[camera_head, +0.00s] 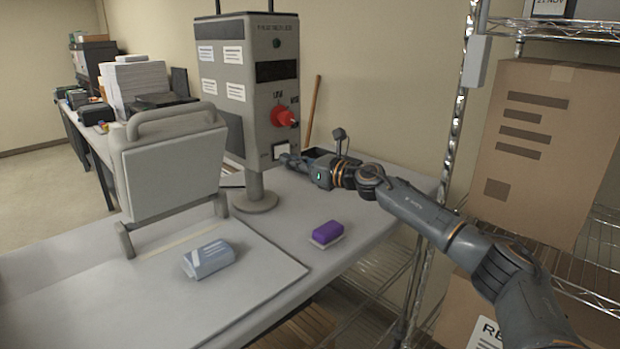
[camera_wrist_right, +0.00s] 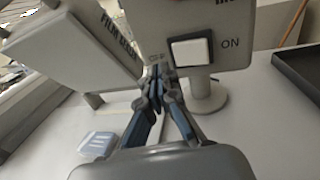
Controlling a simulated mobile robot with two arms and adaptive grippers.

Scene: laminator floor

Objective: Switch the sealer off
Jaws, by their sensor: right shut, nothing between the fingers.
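The sealer's grey control box (camera_head: 262,85) stands on a post on the table, with a red knob (camera_head: 284,116) on its front. A white rocker switch (camera_head: 281,150) sits low on that front. In the right wrist view the switch (camera_wrist_right: 190,52) has "ON" printed to its right and a small, blurred label to its left. My right gripper (camera_head: 285,158) is shut and empty, with its tips close to the switch. In the wrist view the tips (camera_wrist_right: 158,76) are just below and left of it; I cannot tell whether they touch the box. My left gripper is not in view.
A blue-white packet (camera_head: 208,260) and a purple sponge-like block (camera_head: 327,234) lie on the table. A dark tray (camera_wrist_right: 300,72) is at the right. A wire rack with a cardboard box (camera_head: 540,150) stands at the right.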

